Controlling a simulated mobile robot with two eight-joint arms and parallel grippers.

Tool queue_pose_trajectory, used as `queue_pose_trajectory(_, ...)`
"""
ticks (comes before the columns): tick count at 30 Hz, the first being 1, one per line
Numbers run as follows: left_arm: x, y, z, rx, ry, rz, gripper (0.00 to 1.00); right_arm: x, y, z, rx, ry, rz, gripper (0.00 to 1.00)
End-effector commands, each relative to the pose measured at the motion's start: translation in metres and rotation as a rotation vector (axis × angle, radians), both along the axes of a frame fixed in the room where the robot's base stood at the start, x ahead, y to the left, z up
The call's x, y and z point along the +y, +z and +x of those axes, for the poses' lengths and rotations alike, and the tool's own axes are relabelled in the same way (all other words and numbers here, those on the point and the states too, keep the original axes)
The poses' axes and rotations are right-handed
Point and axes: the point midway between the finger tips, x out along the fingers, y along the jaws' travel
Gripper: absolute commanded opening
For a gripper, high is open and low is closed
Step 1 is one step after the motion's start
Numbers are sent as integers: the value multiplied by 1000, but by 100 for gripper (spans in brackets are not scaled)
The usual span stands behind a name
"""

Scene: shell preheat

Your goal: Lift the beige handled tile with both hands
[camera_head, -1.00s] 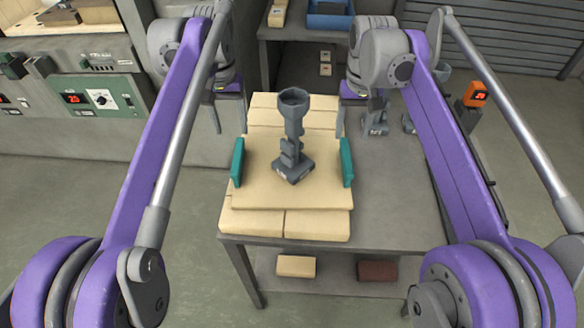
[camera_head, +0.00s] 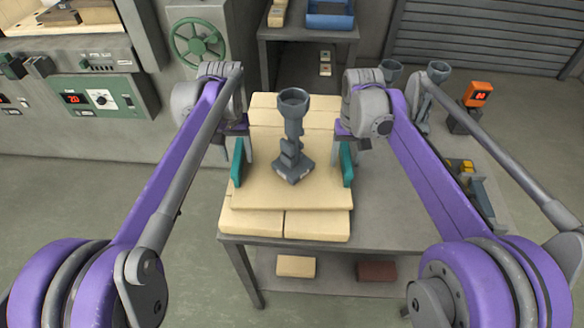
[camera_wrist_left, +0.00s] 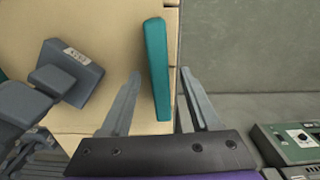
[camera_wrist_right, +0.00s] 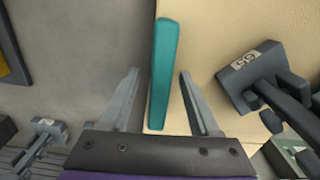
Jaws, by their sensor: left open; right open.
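The beige tile (camera_head: 270,196) lies flat on beige blocks on the table, with a teal handle on each side. A dark grey casting (camera_head: 292,145) with a cup top stands on its middle. My left gripper (camera_wrist_left: 160,85) is open, its fingers on either side of the left teal handle (camera_wrist_left: 157,65). My right gripper (camera_wrist_right: 160,85) is open, its fingers on either side of the right teal handle (camera_wrist_right: 162,75). The handles also show in the head view, left (camera_head: 237,163) and right (camera_head: 346,163). No contact between fingers and handles is clear.
The grey table (camera_head: 385,215) has bare room right of the blocks. Grey castings (camera_head: 424,112) and a yellow item (camera_head: 460,165) stand further right, near an orange display (camera_head: 478,94). A beige brick (camera_head: 296,266) and a brown brick (camera_head: 377,270) lie on the lower shelf.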

Motion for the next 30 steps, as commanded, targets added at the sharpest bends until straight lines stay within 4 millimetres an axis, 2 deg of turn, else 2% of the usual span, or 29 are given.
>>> queue_pose_trajectory(11,0,-6,0,0,0,0,62,0,-6,0,0,0,0,62)
queue_pose_trajectory(14,0,-6,0,0,0,0,48,0,-5,0,0,0,0,48)
queue_pose_trajectory(22,0,-6,0,0,0,0,0,0,-5,0,0,0,0,0)
queue_pose_trajectory(30,0,-5,0,0,0,0,0,0,-5,0,0,0,0,0)
